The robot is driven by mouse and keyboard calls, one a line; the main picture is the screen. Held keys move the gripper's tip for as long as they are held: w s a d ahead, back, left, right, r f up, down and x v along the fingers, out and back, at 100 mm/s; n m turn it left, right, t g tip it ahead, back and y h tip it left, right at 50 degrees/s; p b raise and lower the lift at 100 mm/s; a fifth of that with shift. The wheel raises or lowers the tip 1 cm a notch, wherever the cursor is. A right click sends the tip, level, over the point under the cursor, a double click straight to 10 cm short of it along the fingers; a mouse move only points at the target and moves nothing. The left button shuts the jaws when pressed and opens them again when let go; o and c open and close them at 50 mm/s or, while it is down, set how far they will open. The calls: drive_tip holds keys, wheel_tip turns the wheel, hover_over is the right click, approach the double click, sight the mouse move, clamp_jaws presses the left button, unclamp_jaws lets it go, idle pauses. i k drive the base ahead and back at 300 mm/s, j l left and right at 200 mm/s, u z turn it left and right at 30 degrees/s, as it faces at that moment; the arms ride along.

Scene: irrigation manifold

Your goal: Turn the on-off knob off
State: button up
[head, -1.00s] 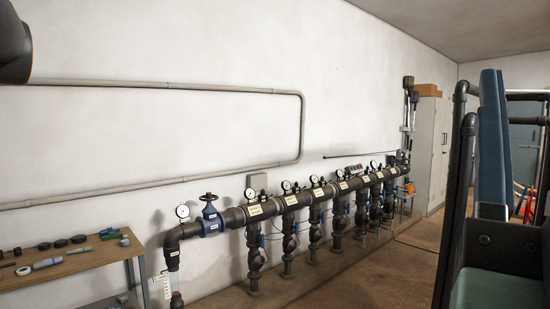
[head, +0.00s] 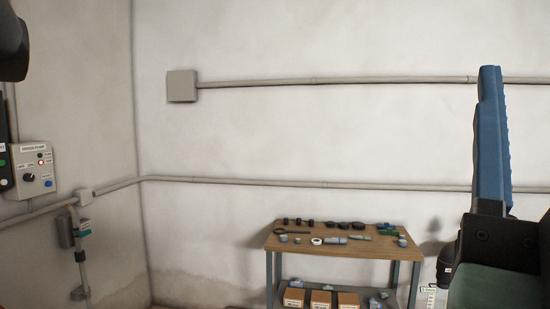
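A grey control box (head: 33,168) is mounted on the wall at the far left of the head view. Its label is too small to read with certainty. A dark round knob (head: 29,177) sits on its lower left, with small lettering on both sides that I cannot read. A red lit lamp (head: 41,162) and a blue button (head: 48,183) are to the knob's right. Which way the knob points is too small to tell.
A wooden workbench (head: 335,246) with fittings on top and boxes below stands against the back wall. Grey conduit runs along the walls to a blank box (head: 181,86). A grey device (head: 66,228) hangs on the left wall. My own blue and black parts fill the right side.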

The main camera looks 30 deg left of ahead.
sight(29, 178)
drive_tip(key=u, duration=2.35)
drive_tip(key=i+l+u, duration=0.1)
drive_tip(key=i+l, duration=0.25)
drive_tip(key=i+l+u, duration=0.1)
drive_tip(key=i+l, duration=0.25)
drive_tip(key=i, duration=0.15)
drive_tip(key=i+l+u, duration=0.15)
drive_tip(key=i+l, duration=0.25)
drive_tip(key=i+l+u, duration=0.1)
drive_tip(key=i+l, duration=0.3)
drive_tip(key=i+l+u, duration=0.1)
drive_tip(key=i+l, duration=0.25)
drive_tip(key=l, duration=0.15)
drive_tip(key=i+l+u, duration=0.1)
drive_tip(key=i+l, duration=0.25)
drive_tip(key=l, duration=0.15)
drive_tip(key=i+l+u, duration=0.1)
drive_tip(key=i+l, duration=0.25)
drive_tip(key=l, duration=0.15)
drive_tip(key=i+l+u, duration=0.1)
drive_tip(key=i+l, duration=0.2)
drive_tip(key=l, duration=0.25)
